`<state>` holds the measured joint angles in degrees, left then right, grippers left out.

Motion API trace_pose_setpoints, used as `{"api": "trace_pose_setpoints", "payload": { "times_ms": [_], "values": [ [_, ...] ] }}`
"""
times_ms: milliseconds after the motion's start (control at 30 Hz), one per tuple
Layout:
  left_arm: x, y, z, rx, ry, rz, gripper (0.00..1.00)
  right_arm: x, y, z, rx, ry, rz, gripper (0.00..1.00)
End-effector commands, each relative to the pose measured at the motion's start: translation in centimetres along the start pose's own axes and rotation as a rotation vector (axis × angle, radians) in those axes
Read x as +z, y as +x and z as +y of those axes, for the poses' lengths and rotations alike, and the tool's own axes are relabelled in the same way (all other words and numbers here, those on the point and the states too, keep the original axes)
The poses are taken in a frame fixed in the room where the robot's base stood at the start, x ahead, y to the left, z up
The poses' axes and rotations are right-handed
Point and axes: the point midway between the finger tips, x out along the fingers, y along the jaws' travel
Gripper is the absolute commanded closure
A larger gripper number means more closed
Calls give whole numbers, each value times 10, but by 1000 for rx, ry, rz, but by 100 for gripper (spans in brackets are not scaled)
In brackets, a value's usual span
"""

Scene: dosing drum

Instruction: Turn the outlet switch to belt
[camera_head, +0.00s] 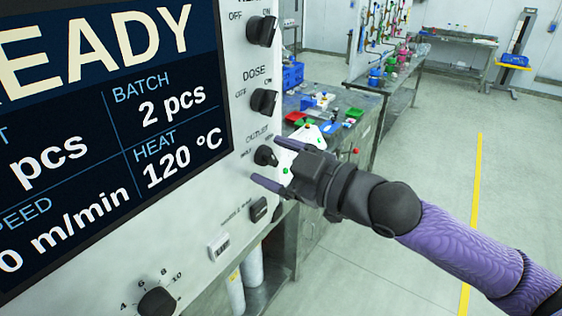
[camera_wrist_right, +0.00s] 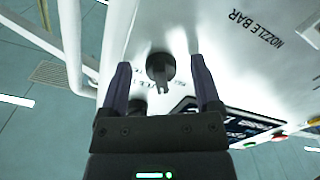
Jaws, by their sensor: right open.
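The outlet switch (camera_head: 265,156) is a black rotary knob on the white panel, under a small "OUTLET" label. Its position labels are too small to read surely. My right gripper (camera_head: 267,161) is open, with its fingers reaching toward the panel at the knob. In the right wrist view the black knob (camera_wrist_right: 160,68) sits between the two spread fingers (camera_wrist_right: 160,72), with a gap on each side. Its pointer is directed toward the gripper's palm in that view. My left gripper is not in view.
The dose knob (camera_head: 264,101) and another knob (camera_head: 262,31) are above on the same panel. A large display (camera_head: 110,110) fills the left. A cluttered bench (camera_head: 372,120) stands behind.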

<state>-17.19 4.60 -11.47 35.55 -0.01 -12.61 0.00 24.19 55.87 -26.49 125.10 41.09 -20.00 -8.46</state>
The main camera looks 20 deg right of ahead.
Motion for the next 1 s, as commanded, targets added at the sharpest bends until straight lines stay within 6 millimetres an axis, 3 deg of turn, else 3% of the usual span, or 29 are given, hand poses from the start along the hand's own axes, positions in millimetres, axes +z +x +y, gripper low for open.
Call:
{"api": "trace_pose_setpoints", "payload": {
  "times_ms": [167,300,567,600,700,1000],
  "values": [
    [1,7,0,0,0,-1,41,4,-21,-1,0,-3,-6,19],
    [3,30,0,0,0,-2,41,8,-51,-6,-9,-6,-8,19],
    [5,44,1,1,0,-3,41,5,-74,-4,-8,1,-5,19],
    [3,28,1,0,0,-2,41,-2,-77,0,-9,9,-3,19],
    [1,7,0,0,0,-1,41,-6,-84,3,-9,11,2,19],
    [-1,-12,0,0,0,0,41,-1,-98,1,-1,1,0,19]
  ]
}}
